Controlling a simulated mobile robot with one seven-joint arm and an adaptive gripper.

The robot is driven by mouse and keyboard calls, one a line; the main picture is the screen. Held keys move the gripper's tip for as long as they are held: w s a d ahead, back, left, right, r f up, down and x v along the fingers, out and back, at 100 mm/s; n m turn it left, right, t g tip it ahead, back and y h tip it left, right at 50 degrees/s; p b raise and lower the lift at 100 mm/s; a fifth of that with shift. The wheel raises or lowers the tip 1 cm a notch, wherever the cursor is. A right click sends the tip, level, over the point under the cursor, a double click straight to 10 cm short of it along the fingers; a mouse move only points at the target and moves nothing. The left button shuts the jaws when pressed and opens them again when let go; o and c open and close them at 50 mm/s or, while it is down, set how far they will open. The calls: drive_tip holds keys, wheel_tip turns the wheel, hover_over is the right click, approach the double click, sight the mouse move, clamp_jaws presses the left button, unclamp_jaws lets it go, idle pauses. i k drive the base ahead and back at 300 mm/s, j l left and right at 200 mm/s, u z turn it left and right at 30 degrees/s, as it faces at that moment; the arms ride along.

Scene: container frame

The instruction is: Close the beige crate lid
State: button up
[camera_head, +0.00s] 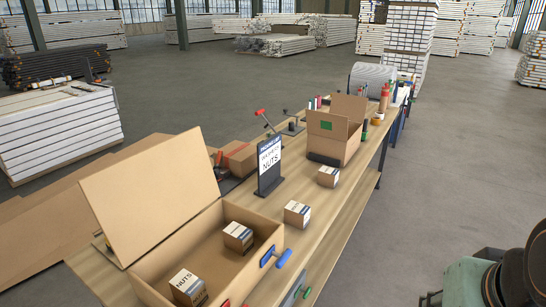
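The beige crate (185,245) stands on the near end of the wooden bench, cut off by the bottom edge of the picture. Its beige lid (155,195) is open, standing up at the crate's left side and leaning back. Two small cardboard boxes lie inside, one near the front (188,287) marked NUTS and one farther back (238,236). A blue-handled clamp (275,257) sits at the crate's right wall. My gripper is not in view.
A small carton (297,214), another carton (328,176), a black sign (270,166) and an open cardboard box (335,135) stand farther along the bench (318,222). The floor (440,190) right of the bench is clear.

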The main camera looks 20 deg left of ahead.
sight(138, 200)
drive_tip(key=k+j+z, duration=0.1)
drive_tip(key=j, duration=0.25)
drive_tip(key=k+j+z, duration=0.1)
drive_tip(key=k+j, duration=0.2)
drive_tip(key=k+j+z, duration=0.1)
drive_tip(key=j, duration=0.25)
drive_tip(key=k+j+z, duration=0.1)
drive_tip(key=j, duration=0.3)
drive_tip(key=j+z, duration=0.1)
drive_tip(key=j, duration=0.3)
drive_tip(key=k+j, duration=0.15)
drive_tip(key=j, duration=0.2)
drive_tip(key=j+z, duration=0.15)
drive_tip(key=j, duration=0.25)
drive_tip(key=k+j, duration=0.15)
drive_tip(key=j, duration=0.2)
drive_tip(key=j+z, duration=0.1)
drive_tip(key=j, duration=0.45)
drive_tip(key=k+j, duration=0.15)
drive_tip(key=j, duration=0.35)
drive_tip(key=j+z, duration=0.15)
drive_tip(key=j, duration=0.4)
drive_tip(key=j+u, duration=0.2)
drive_tip(key=j, duration=0.25)
drive_tip(key=j+u, duration=0.25)
drive_tip(key=u, duration=0.2)
